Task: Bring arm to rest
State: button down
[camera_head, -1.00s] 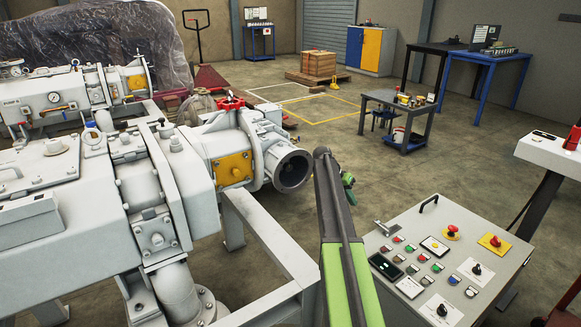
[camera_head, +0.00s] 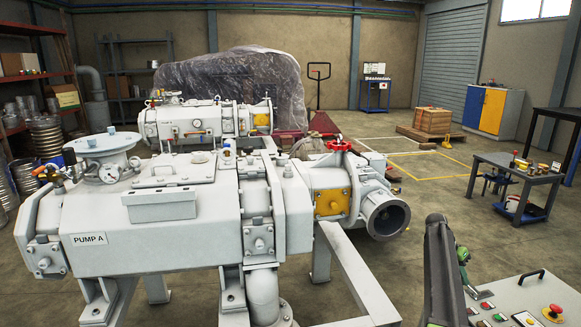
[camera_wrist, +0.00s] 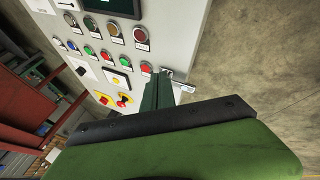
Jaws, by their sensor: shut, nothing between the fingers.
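My arm (camera_head: 440,270) rises from the lower right of the head view, dark on top with green along its side. It stands beside the control panel (camera_head: 508,287), at the panel's left edge. In the wrist view my gripper (camera_wrist: 158,90) is shut and empty. It points toward the panel's edge, close to a small metal handle (camera_wrist: 178,82); I cannot tell whether they touch. The panel face (camera_wrist: 172,18) with coloured buttons fills the upper middle of that view.
Pump A (camera_head: 150,220), a large white machine, fills the left and middle, its open round flange (camera_head: 387,218) left of my arm. A grey table (camera_head: 517,172) stands behind at right. Open floor (camera_head: 440,200) lies between flange and table.

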jog(key=a+n, duration=0.1)
jog(key=a, duration=0.8)
jog(key=a+f+n+t, duration=0.1)
jog(key=a, duration=0.7)
jog(key=a+n+t, duration=0.1)
jog(key=a, duration=0.8)
jog(key=shift+s+a+f+n+y, duration=0.25)
jog(key=shift+a+n+y, duration=0.05)
jog(key=shift+n+y, duration=0.1)
jog(key=s+a+n, duration=0.1)
jog(key=s+a, duration=0.2)
jog(key=a, duration=0.2)
jog(key=s+a+f+n+y, duration=0.1)
jog(key=s+a, duration=0.2)
jog(key=a, duration=0.2)
jog(key=s+a+n+y, duration=0.1)
jog(key=s+a, duration=0.2)
jog(key=a, duration=0.2)
jog(key=shift+s+a+f+n+t, duration=0.2)
jog(key=shift+s+f+n+t, duration=0.1)
jog(key=shift+t, duration=0.1)
jog(key=s+a+n+y, duration=0.3)
jog(key=s+a+n, duration=0.2)
jog(key=s+a, duration=0.5)
notch_tip(320, 180, up, 35)
jog(key=d+p, duration=0.1)
jog(key=p, duration=3.4)
jog(key=shift+d+p, duration=0.2)
jog(key=shift+p, duration=0.2)
